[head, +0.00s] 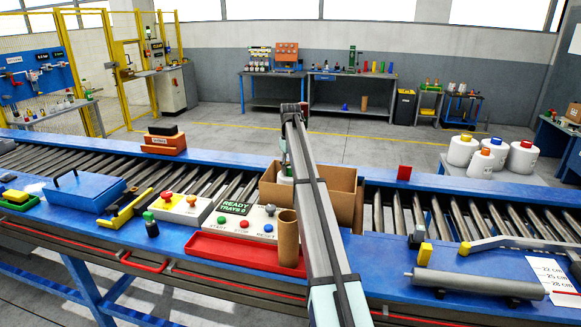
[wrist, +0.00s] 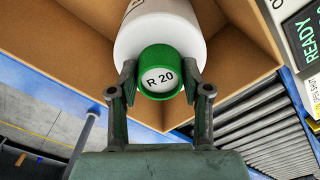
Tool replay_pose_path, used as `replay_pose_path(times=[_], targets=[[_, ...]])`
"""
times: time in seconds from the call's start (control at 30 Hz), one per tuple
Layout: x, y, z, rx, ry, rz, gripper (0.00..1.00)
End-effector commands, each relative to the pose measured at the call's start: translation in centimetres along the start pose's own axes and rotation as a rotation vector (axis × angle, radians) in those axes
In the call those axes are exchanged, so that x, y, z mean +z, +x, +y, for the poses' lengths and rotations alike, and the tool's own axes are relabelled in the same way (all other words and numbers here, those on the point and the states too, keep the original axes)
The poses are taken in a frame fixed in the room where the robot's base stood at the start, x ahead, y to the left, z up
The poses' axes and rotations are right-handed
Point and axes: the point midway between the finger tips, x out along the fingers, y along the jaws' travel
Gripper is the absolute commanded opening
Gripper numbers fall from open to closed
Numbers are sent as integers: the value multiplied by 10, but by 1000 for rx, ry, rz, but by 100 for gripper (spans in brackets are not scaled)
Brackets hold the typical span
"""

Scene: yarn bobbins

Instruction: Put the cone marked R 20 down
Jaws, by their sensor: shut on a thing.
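The cone marked R 20 has a white body (wrist: 175,35) and a green top (wrist: 160,62) with R 20 on a pale disc, in the wrist view. My gripper (wrist: 160,76) is shut on the green top, one finger on each side. The cone is inside the open cardboard box (wrist: 85,50), near its walls. Whether its base touches the box floor cannot be told. In the head view the cardboard box (head: 338,199) stands on the conveyor, and my arm crosses in front of it and hides most of the cone.
A brown tube (head: 288,235) stands in front of the box, by a red tray (head: 235,252) and the READY TRAYS button panel (head: 246,222). White cones (head: 522,157) stand on a table at the right. A grey roller (head: 480,284) lies at front right.

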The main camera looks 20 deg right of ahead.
Motion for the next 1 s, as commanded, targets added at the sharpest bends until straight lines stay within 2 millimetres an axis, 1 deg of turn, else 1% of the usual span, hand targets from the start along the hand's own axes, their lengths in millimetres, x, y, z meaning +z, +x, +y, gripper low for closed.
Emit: replay_pose_path(times=[0.1,0.43,0.47,0.5,0.83,0.93,1.0], targets=[[0,4,0,0,0,0,0],[0,7,0,0,0,1,0],[0,7,0,0,0,0,59],[0,7,0,0,0,0,73],[0,6,0,0,0,0,73],[0,2,0,0,0,1,73],[-1,-3,0,1,0,2,73]])
